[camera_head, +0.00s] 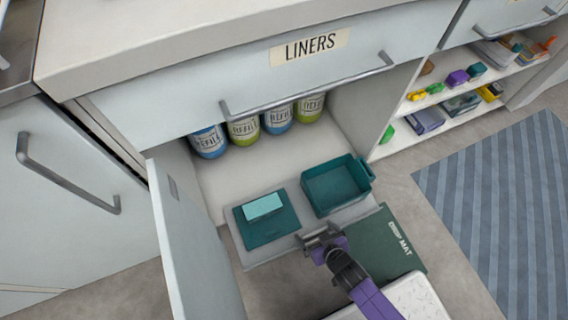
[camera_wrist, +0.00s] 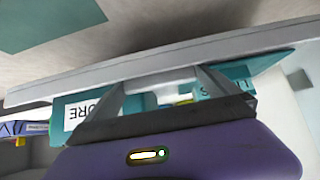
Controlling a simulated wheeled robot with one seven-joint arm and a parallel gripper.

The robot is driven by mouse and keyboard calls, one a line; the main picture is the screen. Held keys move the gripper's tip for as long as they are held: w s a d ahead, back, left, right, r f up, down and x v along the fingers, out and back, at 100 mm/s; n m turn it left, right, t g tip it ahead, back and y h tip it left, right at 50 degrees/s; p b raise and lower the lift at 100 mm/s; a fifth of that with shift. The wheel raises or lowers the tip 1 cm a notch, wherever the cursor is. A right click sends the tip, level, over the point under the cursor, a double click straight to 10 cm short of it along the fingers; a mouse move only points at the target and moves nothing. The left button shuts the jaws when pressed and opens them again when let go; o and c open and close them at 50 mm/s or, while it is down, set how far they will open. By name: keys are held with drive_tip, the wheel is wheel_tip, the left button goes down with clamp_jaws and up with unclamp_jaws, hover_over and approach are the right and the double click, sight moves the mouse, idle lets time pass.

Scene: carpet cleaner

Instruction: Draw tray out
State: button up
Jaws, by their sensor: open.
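The pale grey tray (camera_head: 233,178) lies at the bottom of the open cabinet, its front part showing past the cabinet's front. On it are a teal open bin (camera_head: 336,186) and a flat dark teal box with a lighter teal top piece (camera_head: 266,218). My gripper (camera_head: 318,238) is at the tray's front edge, below the bin. In the wrist view the tray's long grey rim (camera_wrist: 225,50) crosses the picture, and my open gripper (camera_wrist: 160,80) has its two fingers close against it. A pale part shows between the fingers; I cannot tell whether they touch it.
Blue and green refill bottles (camera_head: 245,129) stand at the back of the cabinet. The open door (camera_head: 190,245) is at the left, and the LINERS drawer (camera_head: 250,75) is above. A green drip mat (camera_head: 388,245) lies on the floor at the right. A striped rug (camera_head: 500,200) lies farther right.

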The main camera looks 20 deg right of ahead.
drive_tip(key=p+v, duration=0.6)
drive_tip(key=v, duration=0.3)
idle(0.5)
drive_tip(key=shift+w, duration=0.1)
idle(0.3)
